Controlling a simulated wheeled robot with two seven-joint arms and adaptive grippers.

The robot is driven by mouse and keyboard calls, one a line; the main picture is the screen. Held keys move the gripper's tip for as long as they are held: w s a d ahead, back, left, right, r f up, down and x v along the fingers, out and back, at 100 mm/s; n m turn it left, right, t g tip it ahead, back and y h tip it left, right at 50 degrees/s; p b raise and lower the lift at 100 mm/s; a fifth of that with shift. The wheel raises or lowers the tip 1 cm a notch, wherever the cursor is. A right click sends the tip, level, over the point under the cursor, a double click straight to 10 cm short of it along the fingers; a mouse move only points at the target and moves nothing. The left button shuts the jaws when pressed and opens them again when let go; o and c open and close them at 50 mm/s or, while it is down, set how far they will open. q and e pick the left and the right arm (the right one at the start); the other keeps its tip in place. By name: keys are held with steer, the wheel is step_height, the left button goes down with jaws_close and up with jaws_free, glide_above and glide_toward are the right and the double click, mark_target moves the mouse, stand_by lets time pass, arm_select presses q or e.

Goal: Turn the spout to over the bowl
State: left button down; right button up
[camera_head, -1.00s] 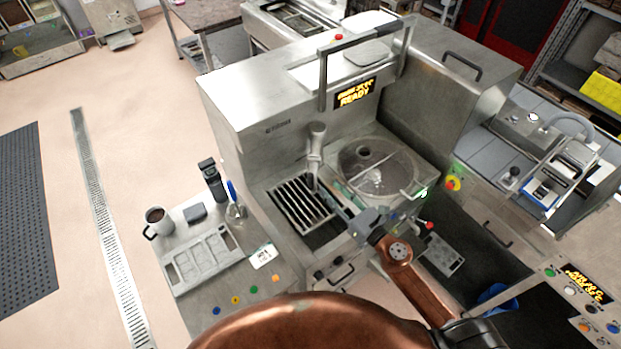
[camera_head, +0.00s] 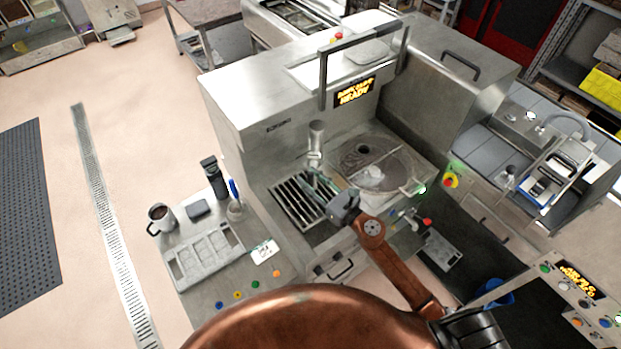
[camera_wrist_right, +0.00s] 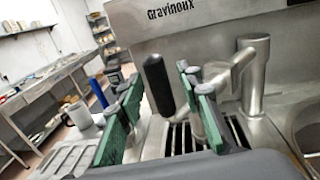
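The metal spout (camera_head: 316,145) stands on a post at the back of the machine, left of the bowl (camera_head: 400,163), and hangs on the side of the slotted drip grate. In the right wrist view the spout's arm (camera_wrist_right: 226,78) runs left from its post, and a black handle (camera_wrist_right: 158,84) shows between my finger pads. The bowl has a clear cover; only its rim (camera_wrist_right: 308,127) shows in the wrist view. My right gripper (camera_head: 314,184) is open, over the grate, close in front of the spout; contact cannot be told. My left gripper is not in view.
The slotted grate (camera_head: 290,205) lies below the gripper. A raised guard frame (camera_head: 323,82) stands behind the bowl. A red knob (camera_head: 427,222) is right of my arm.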

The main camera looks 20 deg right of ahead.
steer(key=shift+c, duration=0.5)
jaws_close()
